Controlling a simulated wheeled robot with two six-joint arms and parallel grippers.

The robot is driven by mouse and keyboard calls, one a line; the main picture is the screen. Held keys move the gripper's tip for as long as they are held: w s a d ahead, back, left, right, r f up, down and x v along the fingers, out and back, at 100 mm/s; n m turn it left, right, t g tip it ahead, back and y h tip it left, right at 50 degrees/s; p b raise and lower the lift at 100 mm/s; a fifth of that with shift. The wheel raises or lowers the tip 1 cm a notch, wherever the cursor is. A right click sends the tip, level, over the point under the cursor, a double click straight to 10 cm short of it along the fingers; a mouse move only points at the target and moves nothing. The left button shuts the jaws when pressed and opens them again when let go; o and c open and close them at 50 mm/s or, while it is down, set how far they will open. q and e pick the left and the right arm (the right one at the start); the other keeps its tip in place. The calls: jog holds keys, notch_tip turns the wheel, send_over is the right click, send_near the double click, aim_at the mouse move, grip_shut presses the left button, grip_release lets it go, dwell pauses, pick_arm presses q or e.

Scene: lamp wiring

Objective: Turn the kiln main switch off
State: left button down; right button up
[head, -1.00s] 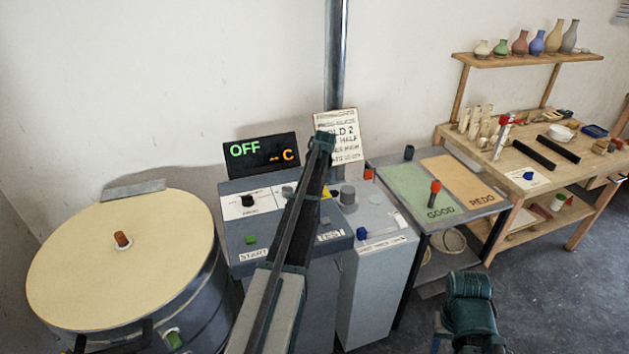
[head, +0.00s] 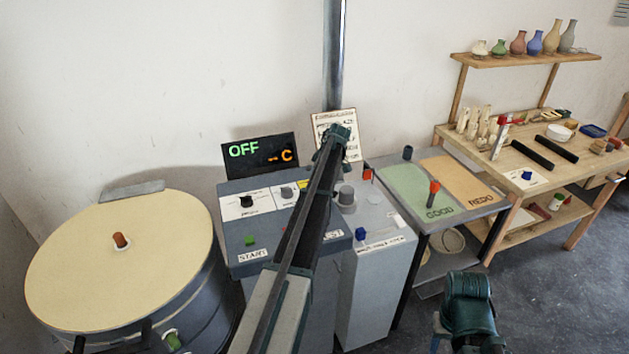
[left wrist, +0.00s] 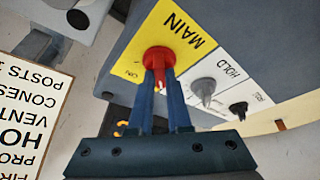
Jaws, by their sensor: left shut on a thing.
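The kiln's main switch is a red knob (left wrist: 158,58) on a yellow plate (left wrist: 130,70) marked MAIN, in the left wrist view. A pale pointer mark on the knob shows between my fingers, and small lettering sits beside it on the plate. My left gripper (left wrist: 160,78) is shut on the red knob. In the head view my left arm hides the knob; a bit of the yellow plate (head: 304,184) shows beside the arm. The kiln display (head: 260,153) reads OFF and "-- C".
Beside the main switch are a grey HOLD knob (left wrist: 203,88) and a black knob (left wrist: 238,109). A green START button (head: 249,239) is on the same box. The round kiln (head: 120,250) stands left; a GOOD/REDO table (head: 435,190) stands right.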

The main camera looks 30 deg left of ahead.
dwell(0.5)
pick_arm(q)
jog(key=c, duration=0.9)
grip_release()
jog(key=shift+o, duration=0.2)
jog(key=p+v, duration=1.3)
jog(key=v, duration=0.1)
jog(key=shift+w+f, duration=0.1)
jog(key=shift+w, duration=0.1)
